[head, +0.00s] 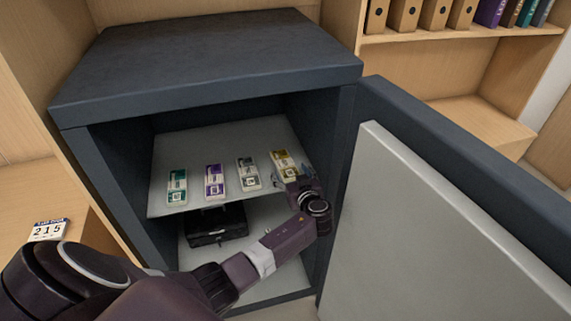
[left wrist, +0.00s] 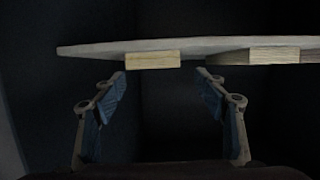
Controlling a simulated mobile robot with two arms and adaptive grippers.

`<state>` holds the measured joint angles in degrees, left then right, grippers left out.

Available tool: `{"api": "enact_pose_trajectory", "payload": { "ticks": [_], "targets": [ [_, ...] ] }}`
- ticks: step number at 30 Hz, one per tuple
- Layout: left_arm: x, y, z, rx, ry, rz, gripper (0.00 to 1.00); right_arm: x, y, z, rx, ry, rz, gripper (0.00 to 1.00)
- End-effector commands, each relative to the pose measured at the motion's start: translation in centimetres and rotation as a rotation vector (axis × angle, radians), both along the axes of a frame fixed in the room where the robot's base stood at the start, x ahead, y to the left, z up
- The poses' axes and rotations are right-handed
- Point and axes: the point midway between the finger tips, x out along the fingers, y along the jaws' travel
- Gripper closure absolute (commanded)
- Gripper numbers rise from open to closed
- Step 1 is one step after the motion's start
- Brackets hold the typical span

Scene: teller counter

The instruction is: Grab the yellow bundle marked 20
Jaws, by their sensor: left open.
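The yellow bundle (head: 281,159) lies at the right end of a row on the upper shelf (head: 215,140) inside the open safe. My left gripper (head: 284,182) is at the shelf's front edge, just in front of this bundle and covering its near end. In the left wrist view, a pale yellowish bundle end (left wrist: 152,61) shows edge-on against the shelf, between and just beyond the spread fingertips of the left gripper (left wrist: 161,74). The gripper is open and empty. The mark on the bundle is too small to read. My right gripper is not in view.
Grey (head: 247,173), purple (head: 214,181) and green (head: 177,187) bundles lie left of the yellow one. A black box (head: 214,226) sits below the shelf. The safe's open door (head: 440,225) stands close to the right of my arm. A calendar (head: 48,230) stands at left.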

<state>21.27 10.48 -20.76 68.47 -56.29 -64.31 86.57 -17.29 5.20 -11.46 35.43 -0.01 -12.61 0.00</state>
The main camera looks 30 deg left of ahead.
Motion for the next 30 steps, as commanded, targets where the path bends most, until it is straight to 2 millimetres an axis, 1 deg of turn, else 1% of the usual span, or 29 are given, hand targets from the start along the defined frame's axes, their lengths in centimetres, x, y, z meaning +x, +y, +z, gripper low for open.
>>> {"api": "enact_pose_trajectory", "payload": {
  "ticks": [1, 5, 10, 15, 22, 23, 30],
  "targets": [
    [0.4, 0.5, 0.2, 0.003, 0.001, 0.001, 0.34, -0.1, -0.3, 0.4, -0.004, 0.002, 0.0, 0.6],
    [1.4, 1.3, -0.3, 0.003, 0.001, 0.001, 0.34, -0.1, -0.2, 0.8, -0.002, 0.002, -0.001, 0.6],
    [2.4, 2.4, -1.0, 0.002, 0.0, 0.001, 0.34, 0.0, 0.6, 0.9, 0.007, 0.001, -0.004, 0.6],
    [2.8, 2.9, -1.3, 0.0, -0.001, 0.001, 0.34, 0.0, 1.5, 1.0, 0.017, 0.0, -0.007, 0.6],
    [2.9, 2.9, -1.3, -0.001, -0.001, 0.0, 0.34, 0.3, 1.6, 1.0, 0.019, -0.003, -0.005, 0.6],
    [2.9, 2.9, -1.3, -0.001, -0.001, 0.0, 0.36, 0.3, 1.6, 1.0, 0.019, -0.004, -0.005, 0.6],
    [2.8, 2.9, -1.3, 0.0, 0.0, 0.001, 0.63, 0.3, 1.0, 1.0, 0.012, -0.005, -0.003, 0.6]
  ]
}}
